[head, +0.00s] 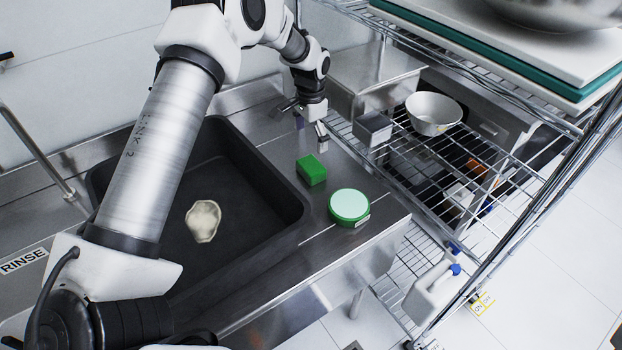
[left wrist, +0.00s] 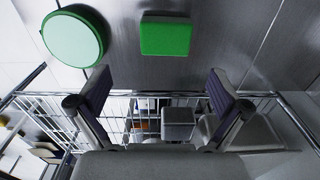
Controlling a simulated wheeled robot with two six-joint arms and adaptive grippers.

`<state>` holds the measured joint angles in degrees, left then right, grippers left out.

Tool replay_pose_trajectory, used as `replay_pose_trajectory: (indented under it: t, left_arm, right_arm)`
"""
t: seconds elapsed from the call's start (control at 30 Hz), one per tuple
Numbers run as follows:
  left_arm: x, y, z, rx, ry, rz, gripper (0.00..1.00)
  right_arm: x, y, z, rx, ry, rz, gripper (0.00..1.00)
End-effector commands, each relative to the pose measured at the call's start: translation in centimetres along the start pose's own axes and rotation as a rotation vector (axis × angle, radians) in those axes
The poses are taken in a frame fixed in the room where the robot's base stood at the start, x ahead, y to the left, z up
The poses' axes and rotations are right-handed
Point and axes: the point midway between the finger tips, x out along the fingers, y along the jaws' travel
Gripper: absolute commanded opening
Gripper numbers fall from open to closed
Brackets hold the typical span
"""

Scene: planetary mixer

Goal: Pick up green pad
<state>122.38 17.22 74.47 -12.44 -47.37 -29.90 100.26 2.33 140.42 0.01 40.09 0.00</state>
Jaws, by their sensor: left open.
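The green pad (head: 312,170) is a small bright green block. It lies flat on the steel counter to the right of the sink. My left gripper (head: 311,128) is above the counter, a little behind the pad in the head view, and does not touch it. In the left wrist view the pad (left wrist: 166,35) lies beyond the fingertips, roughly centred between them. The left gripper (left wrist: 160,82) has its two fingers spread wide with nothing between them. My right gripper does not show in either view.
The dark sink (head: 262,221) holds a pale flat thing (head: 203,221). A wire rack (head: 460,155) with a white bowl (head: 433,112) and a grey box (head: 373,128) stands to the right.

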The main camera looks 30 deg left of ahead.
Motion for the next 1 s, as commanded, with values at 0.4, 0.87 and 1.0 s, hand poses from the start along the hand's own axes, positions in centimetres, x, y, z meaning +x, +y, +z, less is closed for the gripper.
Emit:
replay_pose_trajectory:
  t: [0.4,0.87,1.0]
  left_arm:
    - [5.7,0.0,0.0,-0.001,-0.003,0.002,1.0]
    - [11.2,-0.3,-0.3,0.0,0.0,0.0,1.0]
    - [11.2,-0.3,-0.3,0.0,0.0,0.0,0.82]
  right_arm:
    - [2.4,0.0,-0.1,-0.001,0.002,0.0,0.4]
    - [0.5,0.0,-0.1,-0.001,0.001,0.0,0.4]
    - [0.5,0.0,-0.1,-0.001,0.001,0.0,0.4]
